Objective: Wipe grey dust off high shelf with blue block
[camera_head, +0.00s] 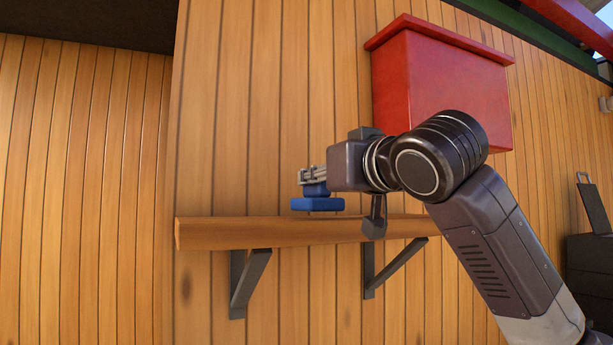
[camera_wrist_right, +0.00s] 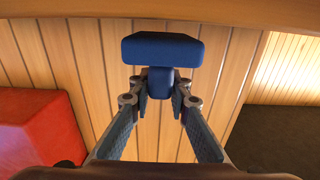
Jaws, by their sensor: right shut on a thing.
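The wooden shelf (camera_head: 300,233) is fixed to the plank wall on two dark brackets. The blue block (camera_head: 318,205) has a wide flat pad and a narrower grip part. My right gripper (camera_head: 312,178) is shut on the grip part, with the pad facing down just above the shelf's left half. I cannot tell whether the pad touches the shelf top. In the right wrist view the blue block (camera_wrist_right: 162,49) sits between the fingertips (camera_wrist_right: 160,92). The shelf's top face is hidden in the head view, and no grey dust shows. My left gripper is out of view.
A red box (camera_head: 440,85) hangs on the wall above the shelf's right end, close behind my right arm. A dark case (camera_head: 590,260) stands at the far right. The wall left of the shelf is clear.

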